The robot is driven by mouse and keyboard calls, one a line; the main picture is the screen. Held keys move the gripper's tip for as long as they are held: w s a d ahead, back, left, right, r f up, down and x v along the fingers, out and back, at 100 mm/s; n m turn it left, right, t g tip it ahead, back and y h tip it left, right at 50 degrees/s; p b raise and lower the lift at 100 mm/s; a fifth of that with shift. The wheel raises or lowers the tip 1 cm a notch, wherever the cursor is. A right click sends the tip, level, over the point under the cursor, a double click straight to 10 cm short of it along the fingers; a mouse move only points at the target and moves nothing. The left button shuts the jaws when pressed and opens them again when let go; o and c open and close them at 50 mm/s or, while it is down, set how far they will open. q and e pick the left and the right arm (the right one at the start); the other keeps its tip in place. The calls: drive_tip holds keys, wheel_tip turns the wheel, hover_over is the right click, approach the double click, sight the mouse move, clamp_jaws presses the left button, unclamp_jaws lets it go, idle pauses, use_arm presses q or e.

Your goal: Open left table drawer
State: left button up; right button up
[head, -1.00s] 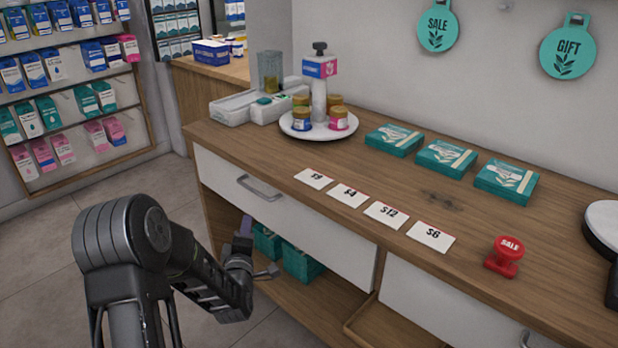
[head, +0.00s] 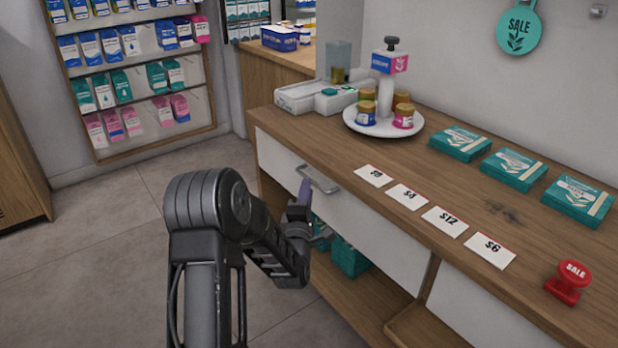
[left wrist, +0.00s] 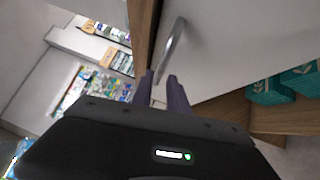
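The left table drawer (head: 365,222) is a white front under the wooden counter top, and it looks closed. Its grey metal handle (head: 320,180) is also in the left wrist view (left wrist: 173,45), just beyond the fingertips. My left gripper (head: 304,192) is at the drawer front, beside the handle's left part. In the left wrist view its two purple fingers (left wrist: 161,80) stand apart with a gap between them, and the handle's near end lines up with that gap. I cannot tell whether they touch the handle. My right gripper is not in view.
The counter top (head: 400,235) holds price cards, teal boxes (head: 513,168), a round white tray (head: 350,120) with jars, and a red SALE stamp (head: 568,282). An open shelf with teal packs (head: 350,258) lies under the drawer. The floor (head: 90,240) at left is clear.

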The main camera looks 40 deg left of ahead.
use_arm(q)
drive_tip(key=x, duration=0.5)
clamp_jaws()
idle(1.4)
